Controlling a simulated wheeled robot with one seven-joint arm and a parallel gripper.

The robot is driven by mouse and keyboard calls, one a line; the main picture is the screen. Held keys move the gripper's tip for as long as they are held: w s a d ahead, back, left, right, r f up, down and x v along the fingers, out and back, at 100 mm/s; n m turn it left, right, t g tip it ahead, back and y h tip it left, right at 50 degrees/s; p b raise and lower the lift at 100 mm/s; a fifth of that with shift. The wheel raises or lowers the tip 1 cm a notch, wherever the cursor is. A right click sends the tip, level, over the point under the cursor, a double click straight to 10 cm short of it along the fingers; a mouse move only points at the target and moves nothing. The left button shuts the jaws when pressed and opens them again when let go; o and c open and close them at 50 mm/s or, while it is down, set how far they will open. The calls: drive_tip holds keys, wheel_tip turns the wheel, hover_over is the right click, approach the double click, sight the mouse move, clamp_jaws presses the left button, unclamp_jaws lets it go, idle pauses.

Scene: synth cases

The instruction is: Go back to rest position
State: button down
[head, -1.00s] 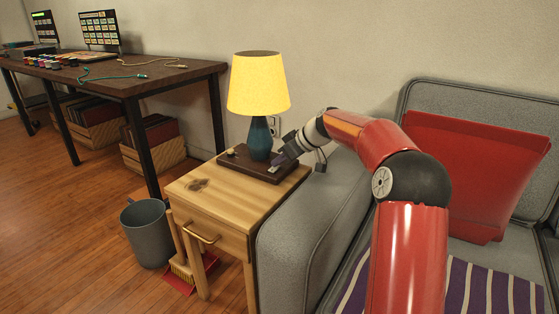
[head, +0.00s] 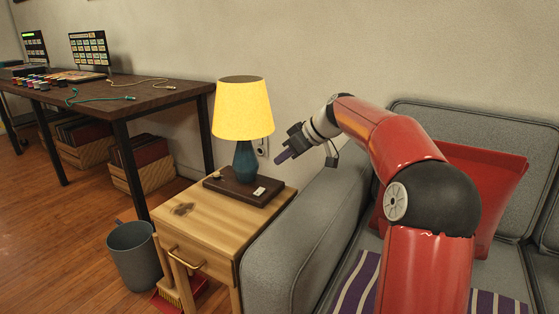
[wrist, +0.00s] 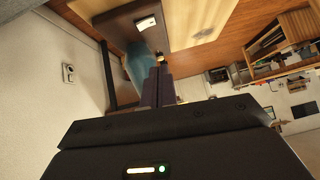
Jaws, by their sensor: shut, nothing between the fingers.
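My gripper (head: 281,158) is shut and empty, raised in the air to the right of the lamp and above the back of the wooden side table (head: 205,219). In the wrist view its closed fingers (wrist: 158,86) point toward the lamp's area. The lamp has a lit yellow shade (head: 243,108) and a teal base (head: 246,161). It stands on a dark wooden board (head: 226,192) on the side table. A small white switch (head: 259,191) sits on the board's front right; it also shows in the wrist view (wrist: 146,22). The gripper is apart from all of these.
A grey sofa (head: 304,222) with a red cushion-like panel (head: 490,185) and a striped purple blanket (head: 358,285) lies right of the table. A wall outlet (head: 262,148) is behind the lamp. A grey bin (head: 134,256) stands left. A dark desk (head: 160,103) is further back.

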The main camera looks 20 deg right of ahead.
drive_tip(key=s+a+r+m+g+h+p, duration=0.1)
drive_tip(key=s+a+h, duration=0.1)
drive_tip(key=s+a, duration=0.35)
drive_tip(key=s+a+m+h+p, duration=0.1)
drive_tip(key=s+a+m+h, duration=0.1)
drive_tip(key=s, duration=0.7)
drive_tip(key=s+d+f+m+h+p, duration=0.1)
drive_tip(key=s+f+m, duration=0.1)
drive_tip(key=s, duration=0.9)
drive_tip(key=s+d+f+m+h+p, duration=0.1)
drive_tip(key=s+d+f+m, duration=0.1)
drive_tip(key=s, duration=1)
drive_tip(key=shift+s+f+m+t+h+p, duration=0.3)
drive_tip(key=shift+f+m+h, duration=0.1)
drive_tip(key=shift+f+m, duration=0.5)
